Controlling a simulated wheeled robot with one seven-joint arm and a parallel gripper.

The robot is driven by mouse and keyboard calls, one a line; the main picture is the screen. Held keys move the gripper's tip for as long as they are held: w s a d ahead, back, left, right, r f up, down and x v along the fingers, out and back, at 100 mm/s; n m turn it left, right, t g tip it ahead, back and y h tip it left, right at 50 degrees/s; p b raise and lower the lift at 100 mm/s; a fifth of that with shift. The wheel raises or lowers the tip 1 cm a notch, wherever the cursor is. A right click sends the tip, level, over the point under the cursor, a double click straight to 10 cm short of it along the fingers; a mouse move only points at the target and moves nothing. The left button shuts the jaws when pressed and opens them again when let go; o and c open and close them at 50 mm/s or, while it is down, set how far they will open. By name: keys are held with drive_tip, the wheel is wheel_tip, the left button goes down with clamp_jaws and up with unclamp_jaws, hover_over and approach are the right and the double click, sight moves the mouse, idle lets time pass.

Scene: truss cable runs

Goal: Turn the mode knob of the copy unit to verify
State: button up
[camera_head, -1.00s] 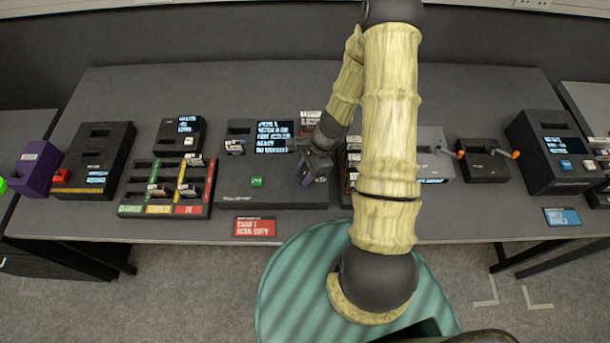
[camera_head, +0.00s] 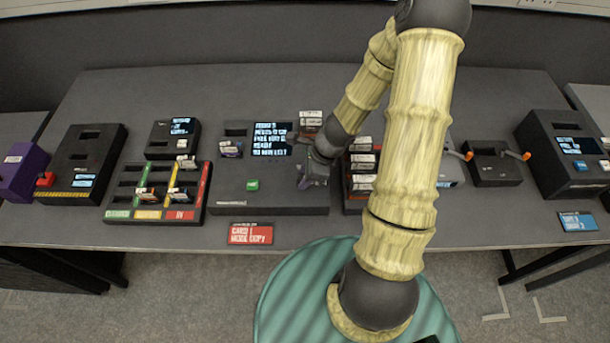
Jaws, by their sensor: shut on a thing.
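The copy unit (camera_head: 230,203) is a large dark box in the middle of the table. It has a lit screen (camera_head: 271,140) with text too blurred to read fully, a green button (camera_head: 252,185) and a slot at its left holding a small card (camera_head: 230,149). My gripper (camera_head: 312,178) is low over the unit's right side, pointing down. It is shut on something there. The mode knob is not visible; my gripper hides that part of the unit, and the knob's setting cannot be seen.
A sorting tray with cards (camera_head: 110,205) and a small screen box (camera_head: 160,152) stand left. A rack of cards (camera_head: 362,165) stands close to the right of my gripper. A red sign (camera_head: 250,234) is at the table's front edge. A unit with orange-tipped levers (camera_head: 490,178) is farther right.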

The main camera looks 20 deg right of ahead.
drive_tip(key=o, duration=1)
drive_tip(key=shift+c, duration=0.2)
drive_tip(key=p+v, duration=0.3)
drive_tip(key=v, duration=1.4)
drive_tip(key=shift+r+p, duration=0.25)
drive_tip(key=shift+p, duration=0.15)
drive_tip(key=shift+a, duration=0.1)
